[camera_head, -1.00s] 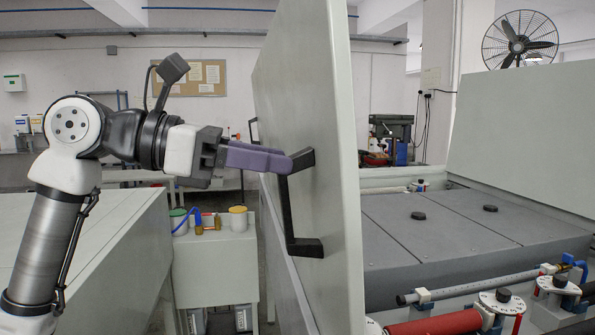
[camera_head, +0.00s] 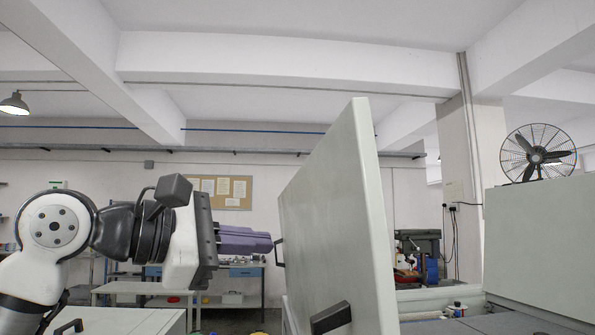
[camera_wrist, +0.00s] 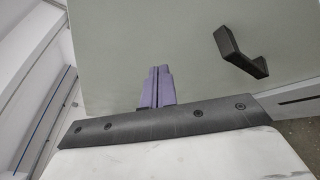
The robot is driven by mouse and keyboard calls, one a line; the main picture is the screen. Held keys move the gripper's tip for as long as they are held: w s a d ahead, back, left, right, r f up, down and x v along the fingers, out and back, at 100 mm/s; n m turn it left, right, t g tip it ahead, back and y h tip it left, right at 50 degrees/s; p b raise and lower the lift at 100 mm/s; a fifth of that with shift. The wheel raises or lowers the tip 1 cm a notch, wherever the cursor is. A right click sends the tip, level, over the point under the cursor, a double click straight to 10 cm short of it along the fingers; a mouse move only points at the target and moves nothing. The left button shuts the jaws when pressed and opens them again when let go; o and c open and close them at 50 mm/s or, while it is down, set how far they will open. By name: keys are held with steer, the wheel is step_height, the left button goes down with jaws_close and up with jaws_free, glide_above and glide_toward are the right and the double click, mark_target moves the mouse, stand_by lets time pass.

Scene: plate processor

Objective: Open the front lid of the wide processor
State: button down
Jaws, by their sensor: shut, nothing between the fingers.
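The front lid (camera_head: 335,200) of the wide processor is a pale grey panel. It stands nearly upright, raised high in the head view. A black handle (camera_head: 330,318) sits low on its face, cut off by the frame's bottom edge. A second black handle (camera_head: 280,252) shows farther along the face. My gripper (camera_head: 268,242), with purple fingers, is shut and empty left of the lid. In the wrist view, the shut fingers (camera_wrist: 159,70) point toward the lid face (camera_wrist: 120,40), and a handle (camera_wrist: 242,52) is to their right, apart from them.
The processor's raised rear panel (camera_head: 545,240) stands at right, with a fan (camera_head: 538,152) beyond it. Open air lies above my arm.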

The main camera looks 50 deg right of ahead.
steer(key=w+a+r+m+t+h+p, duration=0.1)
steer(key=w+a+r+m+t+h, duration=0.2)
steer(key=r+t, duration=0.4)
steer(key=m+g+p, duration=0.1)
steer(key=p, duration=0.3)
glide_toward(314, 177)
steer(key=w+d+r, duration=0.1)
steer(key=w+d, duration=0.1)
steer(key=w, duration=0.1)
steer(key=s+d, duration=0.1)
steer(key=s+d+p, duration=0.1)
steer(key=shift+d+r+y+p, duration=0.1)
steer(key=shift+d+y+p, duration=0.2)
steer(key=shift+d, duration=0.1)
steer(key=shift+s+d, duration=0.35)
